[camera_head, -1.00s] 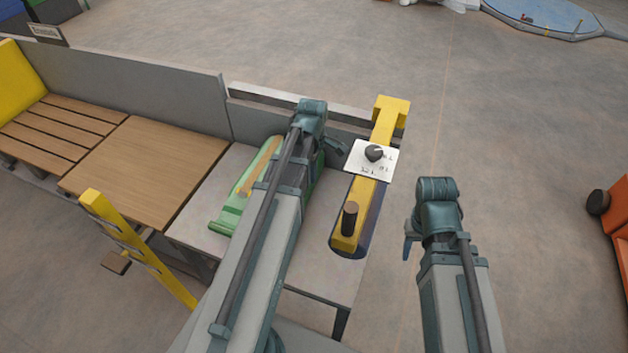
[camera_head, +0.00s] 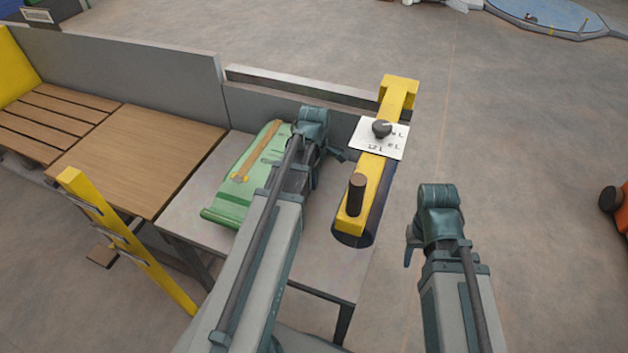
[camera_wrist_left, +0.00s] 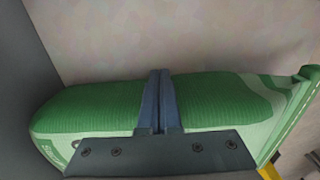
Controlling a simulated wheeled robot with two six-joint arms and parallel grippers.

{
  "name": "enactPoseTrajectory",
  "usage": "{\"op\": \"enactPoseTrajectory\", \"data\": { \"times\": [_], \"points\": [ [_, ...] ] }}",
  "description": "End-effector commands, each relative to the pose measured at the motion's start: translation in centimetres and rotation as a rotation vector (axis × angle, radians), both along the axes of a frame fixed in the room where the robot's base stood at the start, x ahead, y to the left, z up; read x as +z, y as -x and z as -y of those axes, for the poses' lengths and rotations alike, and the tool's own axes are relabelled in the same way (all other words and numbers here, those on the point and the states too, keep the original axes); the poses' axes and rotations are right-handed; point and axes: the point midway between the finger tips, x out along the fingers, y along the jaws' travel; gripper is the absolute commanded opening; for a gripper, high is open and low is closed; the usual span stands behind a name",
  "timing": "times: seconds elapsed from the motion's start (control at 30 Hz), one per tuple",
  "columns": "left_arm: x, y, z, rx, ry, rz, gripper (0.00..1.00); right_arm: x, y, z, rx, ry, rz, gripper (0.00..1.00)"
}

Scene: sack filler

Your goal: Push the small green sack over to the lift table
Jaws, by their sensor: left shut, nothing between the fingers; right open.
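The small green sack (camera_head: 232,198) lies flat on a grey table section (camera_head: 190,205), partly hidden behind my left arm. It also fills the middle of the left wrist view (camera_wrist_left: 90,112). My left gripper (camera_head: 302,182) is at the sack's right side in the head view. Its fingers (camera_wrist_left: 160,100) are shut and empty, in front of the sack; I cannot tell if they touch it. The brown wooden top (camera_head: 138,155) left of the grey section may be the lift table. My right gripper (camera_head: 412,250) is open and empty, right of the table.
A yellow bar with a dial plate (camera_head: 375,150) and dark knob stands right of my left arm. A grey wall (camera_head: 130,75) runs behind the tables. A yellow slotted post (camera_head: 125,240) stands in front. Slatted planks (camera_head: 58,120) lie further left.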

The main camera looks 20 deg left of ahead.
Motion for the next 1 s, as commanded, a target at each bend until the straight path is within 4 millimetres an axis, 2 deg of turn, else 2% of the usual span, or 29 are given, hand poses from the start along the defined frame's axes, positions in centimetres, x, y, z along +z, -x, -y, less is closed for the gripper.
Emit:
{"op": "enactPoseTrajectory", "data": {
  "times": [0.23,0.33,1.0],
  "points": [
    [0.1,0.0,-0.3,0.001,0.0,0.0,0.0,0.1,0.0,0.0,0.0,0.0,0.0,0.5],
    [0.1,0.0,-1.9,0.004,0.0,0.0,0.0,0.1,0.0,0.0,0.0,0.0,0.0,0.5],
    [0.1,1.1,-21.7,0.005,-0.001,0.0,0.0,0.1,0.0,0.0,0.0,0.0,0.0,0.5]
  ]
}}
